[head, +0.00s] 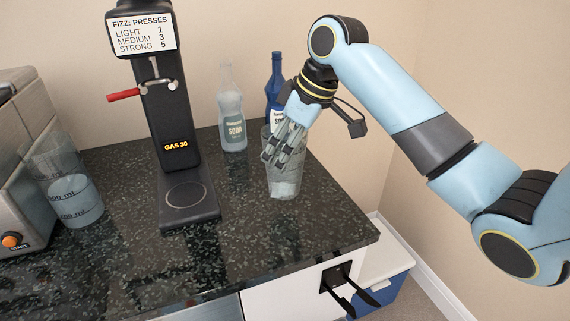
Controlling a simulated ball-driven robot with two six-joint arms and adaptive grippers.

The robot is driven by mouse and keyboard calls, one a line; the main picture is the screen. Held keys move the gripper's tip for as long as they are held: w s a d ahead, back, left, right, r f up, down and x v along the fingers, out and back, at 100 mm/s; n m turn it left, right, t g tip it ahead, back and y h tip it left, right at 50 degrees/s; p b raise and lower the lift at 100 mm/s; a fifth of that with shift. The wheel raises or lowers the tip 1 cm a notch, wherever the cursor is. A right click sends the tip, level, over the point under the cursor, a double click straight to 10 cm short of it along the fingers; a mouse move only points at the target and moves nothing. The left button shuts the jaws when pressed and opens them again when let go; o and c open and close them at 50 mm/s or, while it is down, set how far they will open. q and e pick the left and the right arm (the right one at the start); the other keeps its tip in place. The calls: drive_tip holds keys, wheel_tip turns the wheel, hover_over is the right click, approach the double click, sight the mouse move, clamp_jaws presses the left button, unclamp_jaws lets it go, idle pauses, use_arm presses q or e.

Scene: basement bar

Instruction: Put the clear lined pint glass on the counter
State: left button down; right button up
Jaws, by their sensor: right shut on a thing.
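A clear glass (286,187) is at the right part of the dark speckled counter (255,250). My right gripper (282,150) reaches down at its upper part and is shut on it. The gripper's fingers hide much of the glass's upper part, and I cannot make out lines on it. The glass looks upright, with its base at or just above the counter; I cannot tell whether it touches. My left gripper is not in view.
A black fizz machine (178,120) stands left of the glass. A clear soda bottle (232,110) and a blue bottle (276,75) stand behind it. A vessel with ml marks (75,200) and a grey appliance (18,165) are at the left. Bare counter lies in front.

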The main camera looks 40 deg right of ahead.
wheel_tip(320, 180, down, 4)
drive_tip(key=shift+r, duration=0.25)
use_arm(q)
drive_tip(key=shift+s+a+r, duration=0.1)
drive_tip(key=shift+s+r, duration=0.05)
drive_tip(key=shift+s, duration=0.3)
use_arm(e)
drive_tip(key=shift+f, duration=0.2)
drive_tip(key=o, duration=1.4)
drive_tip(key=shift+f, duration=0.15)
drive_tip(key=v, duration=1.2)
